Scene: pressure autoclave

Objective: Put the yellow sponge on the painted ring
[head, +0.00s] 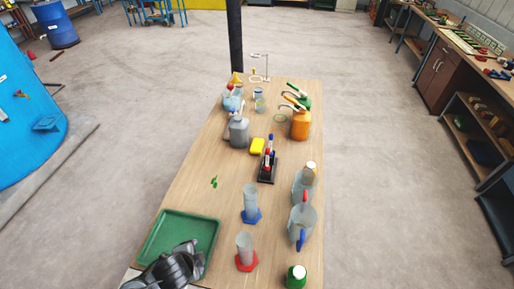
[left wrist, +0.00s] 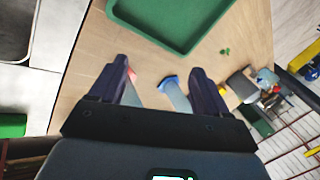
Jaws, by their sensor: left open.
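The yellow sponge (head: 257,146) lies on the wooden table in the head view, left of a black rack and in front of a grey jug. A thin, pale ring (head: 280,118) shows on the table farther back, just left of the orange jug; it looks like the painted ring. My left gripper (head: 172,266) is at the table's near left corner, by the green tray, far from the sponge. In the left wrist view its jaws (left wrist: 158,84) are apart, with nothing held. The sponge is not seen there. My right gripper is not in view.
The green tray (head: 146,250) lies near left; its rim also shows in the left wrist view (left wrist: 150,37). Cylinders with blue (head: 251,216) and red (head: 246,262) bases and clear jugs (head: 301,222) stand right. The black rack (head: 266,175) and orange jug (head: 300,125) flank the middle.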

